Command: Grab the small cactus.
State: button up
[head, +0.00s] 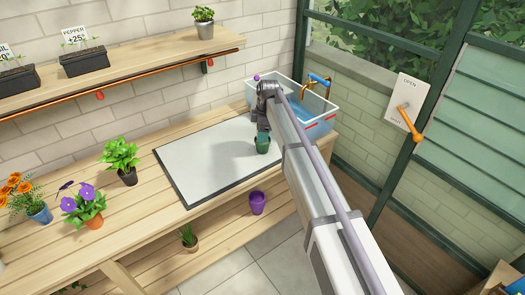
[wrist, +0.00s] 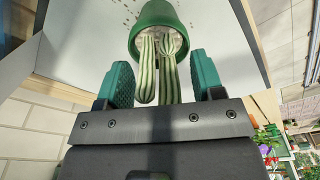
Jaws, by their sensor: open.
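The small cactus (wrist: 147,72) has ribbed green stems and stands in a green pot (wrist: 160,14) with pale gravel around its base. The pot also shows on the white work surface in the head view (head: 262,148). My gripper (wrist: 161,62) is open above the pot, with teal finger pads on either side of the stems. A gap shows between the pads and the stems in the wrist view. In the head view the gripper and arm hide the cactus stems.
The white work surface (head: 195,165) has a dark edge and some scattered specks. A sink tub (head: 318,128) with a tap stands behind the arm at right. Leafy plant (head: 122,155), purple flowers (head: 84,203) and orange flowers (head: 20,190) stand at left. A purple pot (head: 257,203) is lower down.

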jog(key=shift+f, duration=0.45)
jog(key=c, duration=1.1)
